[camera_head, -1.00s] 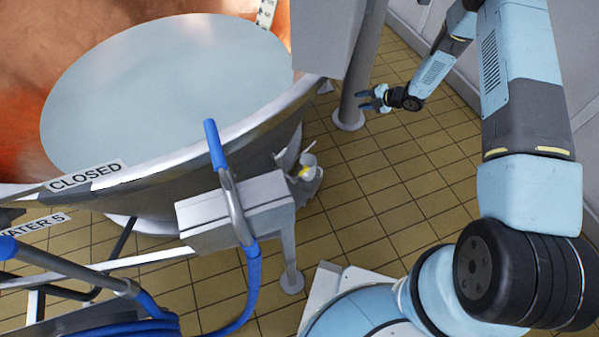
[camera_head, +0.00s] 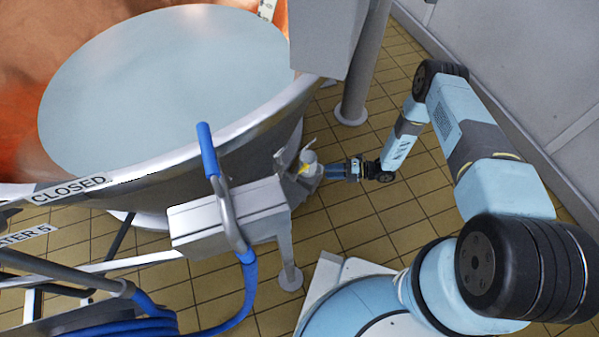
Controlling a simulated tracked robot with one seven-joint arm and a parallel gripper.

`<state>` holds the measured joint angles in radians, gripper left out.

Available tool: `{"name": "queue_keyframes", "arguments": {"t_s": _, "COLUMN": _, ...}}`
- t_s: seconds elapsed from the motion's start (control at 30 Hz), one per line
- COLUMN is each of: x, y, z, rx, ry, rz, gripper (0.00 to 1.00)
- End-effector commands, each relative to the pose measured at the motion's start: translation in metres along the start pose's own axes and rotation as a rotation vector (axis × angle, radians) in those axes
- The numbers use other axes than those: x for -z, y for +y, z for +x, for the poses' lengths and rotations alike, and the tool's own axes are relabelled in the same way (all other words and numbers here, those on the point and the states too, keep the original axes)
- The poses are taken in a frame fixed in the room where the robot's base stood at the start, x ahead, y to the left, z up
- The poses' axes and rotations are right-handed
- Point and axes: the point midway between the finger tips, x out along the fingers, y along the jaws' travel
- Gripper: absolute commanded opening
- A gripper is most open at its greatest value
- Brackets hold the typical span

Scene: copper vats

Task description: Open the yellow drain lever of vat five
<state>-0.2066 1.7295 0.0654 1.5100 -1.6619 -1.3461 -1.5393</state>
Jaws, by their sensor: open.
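The vat (camera_head: 235,150) is a large copper-and-steel vessel of pale blue liquid at the left, with "CLOSED" and partly cut-off "...TER 5" labels. The yellow drain lever (camera_head: 304,169) shows as a small yellow patch on the light grey valve (camera_head: 309,158) low at the vat's right side. My gripper (camera_head: 328,171) is open, low over the floor, just right of the valve and pointing left at it. Its fingertips are close to the lever; I cannot tell whether they touch. The lever's far end is not clear.
A grey box on a leg (camera_head: 228,211) and a blue hose (camera_head: 247,290) stand in front of the valve. A grey post (camera_head: 360,80) rises behind my gripper. Tiled floor (camera_head: 420,215) is free to the right, up to the pale wall (camera_head: 540,70).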

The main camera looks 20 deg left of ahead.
Motion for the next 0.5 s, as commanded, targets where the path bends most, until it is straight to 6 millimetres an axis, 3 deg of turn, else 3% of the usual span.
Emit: {"name": "queue_keyframes", "arguments": {"t_s": 0.5, "x": 0.001, "y": 0.000, "z": 0.085, "rx": 0.001, "ry": 0.005, "rz": 0.000, "gripper": 0.43}}
